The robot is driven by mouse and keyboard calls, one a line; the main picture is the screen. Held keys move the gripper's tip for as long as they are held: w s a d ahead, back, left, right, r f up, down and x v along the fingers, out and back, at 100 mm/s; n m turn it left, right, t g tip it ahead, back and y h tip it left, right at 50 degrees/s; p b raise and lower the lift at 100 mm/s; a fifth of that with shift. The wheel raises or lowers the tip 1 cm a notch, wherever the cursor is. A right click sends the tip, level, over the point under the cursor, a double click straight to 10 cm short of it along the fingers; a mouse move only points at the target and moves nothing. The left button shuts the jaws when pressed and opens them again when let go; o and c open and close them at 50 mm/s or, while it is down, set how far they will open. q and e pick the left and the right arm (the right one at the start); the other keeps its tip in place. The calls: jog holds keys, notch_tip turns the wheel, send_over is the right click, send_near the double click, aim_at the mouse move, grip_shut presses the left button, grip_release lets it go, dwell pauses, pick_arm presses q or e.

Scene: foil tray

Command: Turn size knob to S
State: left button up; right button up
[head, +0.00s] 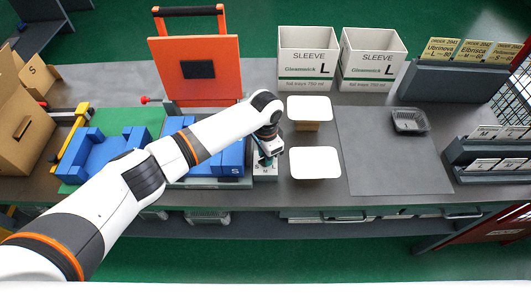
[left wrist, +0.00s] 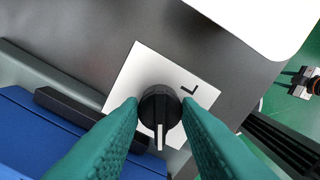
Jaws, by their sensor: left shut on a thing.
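The size knob (left wrist: 160,104) is round and black with a white pointer line, on a white label plate (left wrist: 140,66) in the left wrist view. The pointer points toward the bottom of that view. A letter L is printed on the plate to the knob's upper right; other markings are hidden there. My left gripper (head: 266,160) is over the plate, right of the blue fixture, in the head view. In the left wrist view its teal fingers (left wrist: 160,115) are shut on the knob, one at each side. My right gripper is out of view.
An orange hinged press lid (head: 196,92) stands upright behind the blue fixture (head: 176,124). White lids (head: 315,163) lie to the right of the knob. Two sleeve boxes (head: 307,60) stand at the back. A foil tray (head: 409,121) sits on the grey mat (head: 385,160).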

pick_arm(q)
jog(key=o, duration=1)
jog(key=shift+r+b, duration=1.4)
jog(key=shift+r, duration=4.65)
